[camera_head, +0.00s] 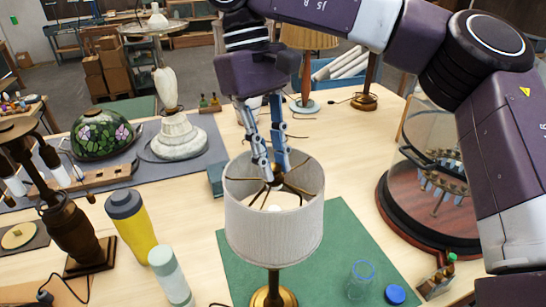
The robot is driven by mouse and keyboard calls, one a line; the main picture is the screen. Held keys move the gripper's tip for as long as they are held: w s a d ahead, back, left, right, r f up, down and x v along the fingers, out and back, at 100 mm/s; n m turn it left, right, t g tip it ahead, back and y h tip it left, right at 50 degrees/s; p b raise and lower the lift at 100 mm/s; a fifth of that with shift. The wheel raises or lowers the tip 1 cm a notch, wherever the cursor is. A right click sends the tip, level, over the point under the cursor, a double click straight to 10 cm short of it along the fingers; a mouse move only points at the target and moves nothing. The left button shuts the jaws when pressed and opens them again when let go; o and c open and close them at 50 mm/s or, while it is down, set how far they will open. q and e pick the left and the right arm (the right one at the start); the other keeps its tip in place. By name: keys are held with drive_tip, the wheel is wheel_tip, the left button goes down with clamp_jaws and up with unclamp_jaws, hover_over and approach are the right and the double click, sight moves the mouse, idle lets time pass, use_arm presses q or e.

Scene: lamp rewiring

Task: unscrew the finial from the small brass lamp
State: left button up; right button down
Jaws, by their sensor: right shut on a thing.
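The small brass lamp stands on the green mat (350,235), with a round brass base (273,291) and a pale fabric shade (272,238). The shade is open at the top, and dark spokes meet at its centre. My right gripper (274,176) reaches down from above, its fingertips at the hub of the spokes inside the shade's top. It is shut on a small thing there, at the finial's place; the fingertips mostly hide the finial. The lamp stands upright. My left gripper is not in view.
A yellow bottle (136,232) and a pale green-capped bottle (170,276) stand left of the lamp. A glass (360,280) and a blue lid (395,294) are at its right. A glass dome on a round wooden base (400,222) stands further right.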

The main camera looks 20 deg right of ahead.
drive_tip(key=n+t+h, duration=0.1)
drive_tip(key=n, duration=0.4)
drive_tip(key=shift+a, duration=0.1)
drive_tip(key=c, duration=1.7)
unclamp_jaws()
drive_tip(key=shift+c, duration=0.2)
drive_tip(key=shift+s, duration=0.1)
